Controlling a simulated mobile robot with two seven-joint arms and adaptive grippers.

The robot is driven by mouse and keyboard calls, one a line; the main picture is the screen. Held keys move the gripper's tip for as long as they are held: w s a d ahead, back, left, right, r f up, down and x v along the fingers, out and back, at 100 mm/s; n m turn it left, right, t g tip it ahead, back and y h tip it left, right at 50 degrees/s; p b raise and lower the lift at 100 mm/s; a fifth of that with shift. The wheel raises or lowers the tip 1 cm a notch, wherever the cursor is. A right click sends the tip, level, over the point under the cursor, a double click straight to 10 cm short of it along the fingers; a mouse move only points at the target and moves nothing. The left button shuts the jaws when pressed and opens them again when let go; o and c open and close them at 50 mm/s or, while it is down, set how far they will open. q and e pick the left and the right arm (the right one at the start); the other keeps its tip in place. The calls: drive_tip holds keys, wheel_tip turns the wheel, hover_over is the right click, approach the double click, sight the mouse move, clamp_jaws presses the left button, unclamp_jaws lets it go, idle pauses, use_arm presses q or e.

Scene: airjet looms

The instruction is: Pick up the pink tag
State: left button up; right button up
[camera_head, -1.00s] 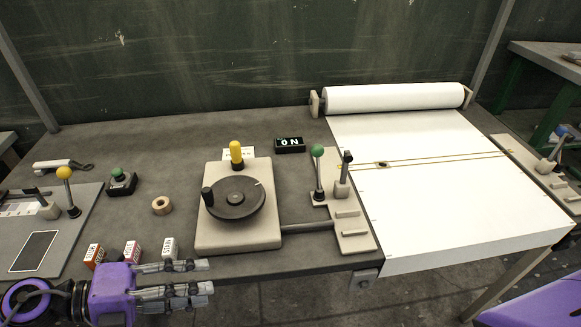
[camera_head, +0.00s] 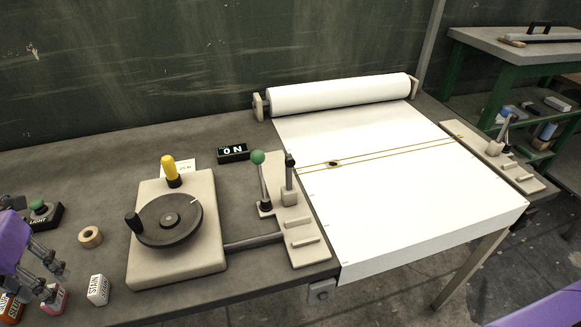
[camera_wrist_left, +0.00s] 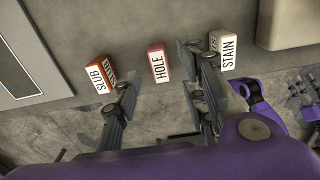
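The pink tag (camera_wrist_left: 159,65), with a white face reading HOLE, stands near the table's front edge between an orange tag (camera_wrist_left: 100,74) and a white STAIN tag (camera_wrist_left: 228,52). In the head view the pink tag (camera_head: 54,301) is partly hidden by my left gripper (camera_head: 40,280). My left gripper (camera_wrist_left: 158,84) is open and empty, its fingers spread either side of the pink tag in the wrist view. I cannot tell how high the fingertips are above it.
A wooden ring (camera_head: 91,237) and a black LIGHT button box (camera_head: 42,215) lie behind the tags. A beige block with a black handwheel (camera_head: 168,219) stands to the right. The white STAIN tag is close to my right-hand fingers in the wrist view.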

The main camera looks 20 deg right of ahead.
use_arm(q)
drive_tip(key=f, duration=0.4)
drive_tip(key=shift+w+f, duration=0.1)
drive_tip(key=shift+w, duration=0.1)
drive_tip(key=shift+c, duration=0.4)
clamp_jaws()
